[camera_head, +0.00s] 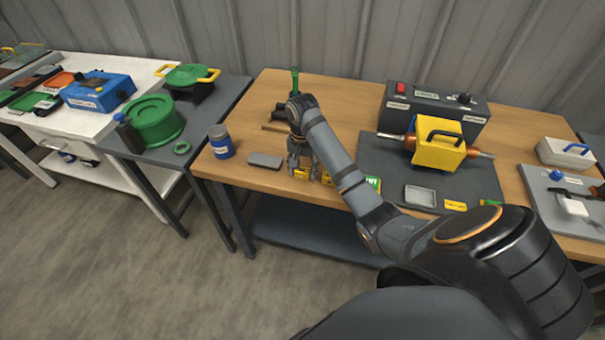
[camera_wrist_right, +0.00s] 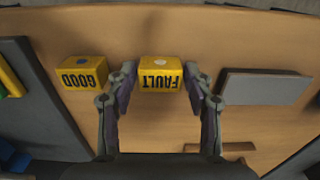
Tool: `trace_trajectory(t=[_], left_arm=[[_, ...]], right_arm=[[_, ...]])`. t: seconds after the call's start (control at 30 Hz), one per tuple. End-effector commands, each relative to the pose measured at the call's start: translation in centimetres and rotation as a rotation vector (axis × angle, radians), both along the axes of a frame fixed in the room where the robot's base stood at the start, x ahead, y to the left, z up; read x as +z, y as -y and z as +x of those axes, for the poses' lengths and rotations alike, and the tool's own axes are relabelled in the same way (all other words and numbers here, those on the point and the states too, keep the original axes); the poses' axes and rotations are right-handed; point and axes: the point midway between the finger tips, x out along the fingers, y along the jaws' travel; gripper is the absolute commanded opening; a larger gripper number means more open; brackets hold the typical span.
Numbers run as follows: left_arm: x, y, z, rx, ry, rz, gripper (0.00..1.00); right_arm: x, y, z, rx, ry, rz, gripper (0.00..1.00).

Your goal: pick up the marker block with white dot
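The yellow FAULT block (camera_wrist_right: 160,76) stands on the wooden table near its front edge, with a pale whitish dot on its top face. It also shows in the head view (camera_head: 301,173), partly behind my gripper. A second yellow block marked GOOD (camera_wrist_right: 82,74), with a blue dot, stands beside it. My right gripper (camera_wrist_right: 160,72) is open, with one finger on each side of the FAULT block and small gaps showing. In the head view my right gripper (camera_head: 303,158) points down at the blocks. My left gripper is not in view.
A dark mat (camera_head: 380,153) with a yellow rotor unit (camera_head: 438,142) is to the right. A grey control box (camera_head: 433,108) stands behind.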

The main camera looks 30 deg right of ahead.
Motion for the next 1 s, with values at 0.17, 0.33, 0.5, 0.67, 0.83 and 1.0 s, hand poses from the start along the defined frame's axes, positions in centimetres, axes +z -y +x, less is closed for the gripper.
trace_trajectory(t=[0.17, 0.33, 0.5, 0.67, 0.83, 1.0], left_arm=[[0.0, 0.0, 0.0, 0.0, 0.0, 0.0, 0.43], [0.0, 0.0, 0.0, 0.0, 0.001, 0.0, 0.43], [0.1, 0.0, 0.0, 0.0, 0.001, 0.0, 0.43], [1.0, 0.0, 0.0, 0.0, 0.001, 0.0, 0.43], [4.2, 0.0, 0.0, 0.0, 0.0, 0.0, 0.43], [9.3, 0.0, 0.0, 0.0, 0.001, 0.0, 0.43]], right_arm=[[0.0, 0.0, 0.0, 0.0, 0.0, 0.0, 0.23], [0.0, 0.0, 0.0, 0.0, 0.0, 0.0, 0.09], [0.1, 0.0, 0.0, 0.0, 0.0, 0.0, 0.09], [1.5, 0.0, 0.0, 0.0, 0.001, 0.001, 0.09], [5.1, -0.2, -0.8, 0.002, -0.001, 0.0, 0.09], [9.0, -0.8, -3.7, 0.002, -0.002, -0.002, 0.09]])
